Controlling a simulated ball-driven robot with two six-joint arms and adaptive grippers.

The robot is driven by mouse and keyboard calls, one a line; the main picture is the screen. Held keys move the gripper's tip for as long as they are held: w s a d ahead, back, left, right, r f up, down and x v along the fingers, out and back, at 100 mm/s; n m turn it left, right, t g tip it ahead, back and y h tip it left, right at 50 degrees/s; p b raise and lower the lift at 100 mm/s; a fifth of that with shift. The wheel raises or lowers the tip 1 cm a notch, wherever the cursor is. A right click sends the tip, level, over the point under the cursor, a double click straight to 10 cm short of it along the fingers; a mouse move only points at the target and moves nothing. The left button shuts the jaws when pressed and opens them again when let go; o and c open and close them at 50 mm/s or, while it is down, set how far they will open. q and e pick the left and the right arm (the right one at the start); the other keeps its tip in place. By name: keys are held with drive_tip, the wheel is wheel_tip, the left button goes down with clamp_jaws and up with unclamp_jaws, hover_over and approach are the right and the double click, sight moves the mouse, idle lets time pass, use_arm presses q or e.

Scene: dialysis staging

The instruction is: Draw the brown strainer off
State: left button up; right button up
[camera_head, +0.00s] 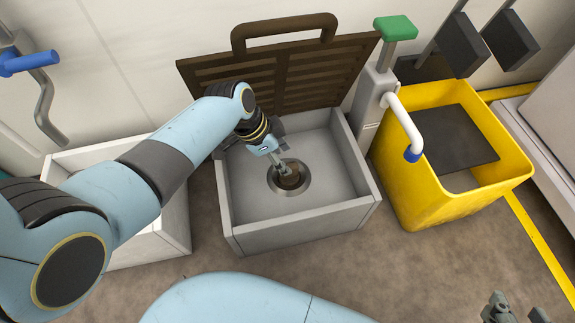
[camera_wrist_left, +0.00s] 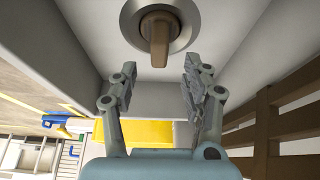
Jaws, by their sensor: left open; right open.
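The brown strainer (camera_head: 290,181) sits in the round metal drain of the grey sink basin (camera_head: 300,217). In the left wrist view the strainer (camera_wrist_left: 156,38) shows as a brown grip bar on a round metal ring. My left gripper (camera_head: 283,168) reaches down into the basin just above the strainer and partly hides it. In the left wrist view its fingers (camera_wrist_left: 161,66) are spread and empty, with the grip bar ahead of the gap between the fingertips. My right gripper (camera_head: 512,310) is open and empty at the bottom right, above the floor.
A brown slatted grate (camera_head: 310,77) with a handle leans upright behind the basin. A tap with a green top (camera_head: 396,28) and white spout stands at its right, beside a yellow bin (camera_head: 410,180). Another light basin (camera_head: 178,225) lies left, partly behind my left arm.

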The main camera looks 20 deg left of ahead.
sight(289, 166)
use_arm(q)
drive_tip(key=b+x, duration=0.1)
drive_tip(key=x, duration=0.2)
drive_tip(key=shift+s+a+f+b, duration=0.1)
drive_tip(key=shift+s+f+b, duration=0.1)
drive_tip(key=shift+b, duration=0.2)
drive_tip(key=shift+b+x, duration=0.7)
drive_tip(key=shift+x, duration=0.2)
drive_tip(key=shift+w, duration=0.15)
use_arm(e)
drive_tip(key=w+a+r+t+y, duration=0.1)
drive_tip(key=w+r+t, duration=0.3)
drive_tip(key=r, duration=0.3)
drive_tip(key=w+a+r+n+t+y, duration=0.1)
drive_tip(key=w+r+t, duration=0.4)
drive_tip(key=r, duration=0.3)
drive_tip(key=shift+w+r+n, duration=0.3)
use_arm(q)
clamp_jaws()
